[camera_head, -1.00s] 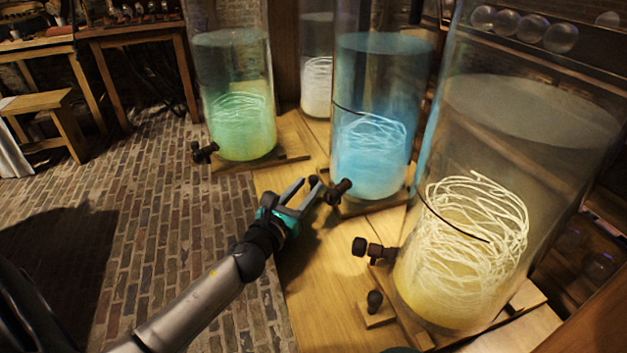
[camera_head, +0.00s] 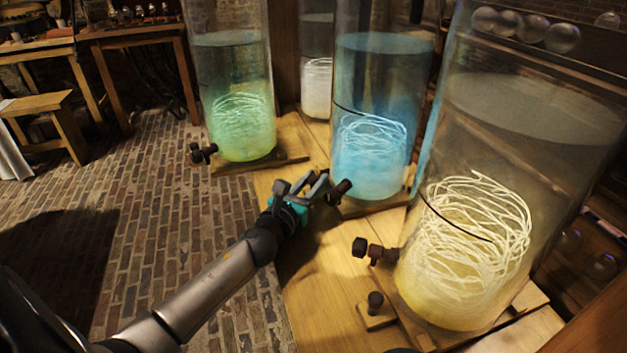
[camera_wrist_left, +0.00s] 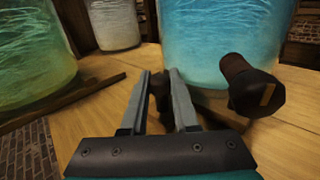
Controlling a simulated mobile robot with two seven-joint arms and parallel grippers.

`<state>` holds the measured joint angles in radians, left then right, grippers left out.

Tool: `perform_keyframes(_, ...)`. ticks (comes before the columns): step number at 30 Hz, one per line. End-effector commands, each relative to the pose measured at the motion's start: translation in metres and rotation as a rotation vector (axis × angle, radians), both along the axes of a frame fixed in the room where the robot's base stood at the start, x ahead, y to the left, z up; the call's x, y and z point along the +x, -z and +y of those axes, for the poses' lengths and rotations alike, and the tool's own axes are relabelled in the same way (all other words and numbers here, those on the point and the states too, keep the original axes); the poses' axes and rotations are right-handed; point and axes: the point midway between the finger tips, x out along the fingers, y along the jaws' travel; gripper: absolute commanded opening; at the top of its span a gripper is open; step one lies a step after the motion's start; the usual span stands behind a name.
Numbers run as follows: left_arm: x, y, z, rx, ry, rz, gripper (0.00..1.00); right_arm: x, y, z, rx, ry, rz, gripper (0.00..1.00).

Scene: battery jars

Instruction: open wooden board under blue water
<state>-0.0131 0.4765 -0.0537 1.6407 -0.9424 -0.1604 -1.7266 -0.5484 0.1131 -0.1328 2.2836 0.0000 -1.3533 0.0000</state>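The jar of blue water (camera_head: 372,130) stands on a wooden board (camera_head: 376,206), with a dark tap (camera_head: 340,191) at its lower front. In the left wrist view the tap (camera_wrist_left: 252,86) is right of my fingers. My left gripper (camera_head: 316,178) is low in front of the blue jar, left of the tap. In the left wrist view its two fingers (camera_wrist_left: 160,74) are close together on either side of a small dark knob (camera_wrist_left: 159,88), which fills the gap; it looks gripped. The board's front is partly hidden by the gripper.
A green jar (camera_head: 239,120) stands on a board to the left, a white one (camera_head: 317,85) behind. A large yellow jar (camera_head: 470,230) with a tap (camera_head: 374,251) and a board knob (camera_head: 375,302) is at front right. Brick floor lies left of the wooden table top (camera_head: 325,290).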

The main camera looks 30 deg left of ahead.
Motion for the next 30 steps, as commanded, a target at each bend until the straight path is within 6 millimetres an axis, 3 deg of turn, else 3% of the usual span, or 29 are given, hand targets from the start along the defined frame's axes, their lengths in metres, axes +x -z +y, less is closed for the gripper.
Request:
perform_keyframes(3,-0.0002,0.0001,-0.0001,-0.001,0.0,0.0,0.0,0.0012,0.0002,-0.0003,-0.001,-0.001,-0.002,0.5)
perform_keyframes(30,-0.0002,0.0002,-0.0003,-0.001,0.0,0.0,0.0,0.002,0.0005,-0.0004,-0.003,-0.004,-0.002,0.5)
